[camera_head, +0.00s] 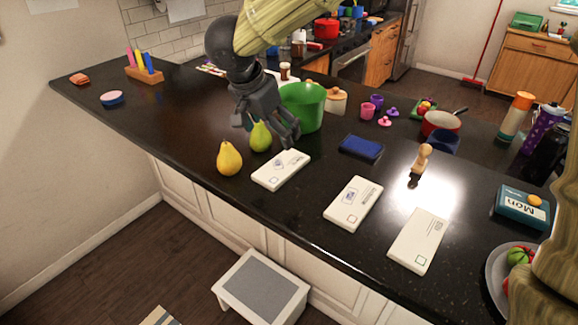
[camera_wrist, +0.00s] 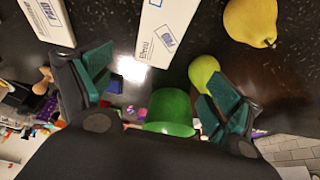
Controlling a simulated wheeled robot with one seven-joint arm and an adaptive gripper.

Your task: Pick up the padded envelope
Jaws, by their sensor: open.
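Three white, envelope-like items lie along the front of the dark counter; I cannot tell for sure which is the padded envelope. The left one (camera_head: 281,170) looks thick and has a blue print; it also shows in the wrist view (camera_wrist: 160,30). The middle one (camera_head: 353,204) is similar and shows at the wrist view's upper left (camera_wrist: 48,18). The right one (camera_head: 418,240) looks flatter, with a small greenish stamp. My gripper (camera_head: 268,128) is open and empty, above the counter just behind the left item; its two fingers spread in the wrist view (camera_wrist: 155,82).
A yellow pear (camera_head: 229,159) and a green pear (camera_head: 260,136) stand left of the left item. A green bowl (camera_head: 303,107) is behind. A blue pad (camera_head: 361,148) and wooden stamp (camera_head: 422,158) lie behind the other items. The counter's front edge is close.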

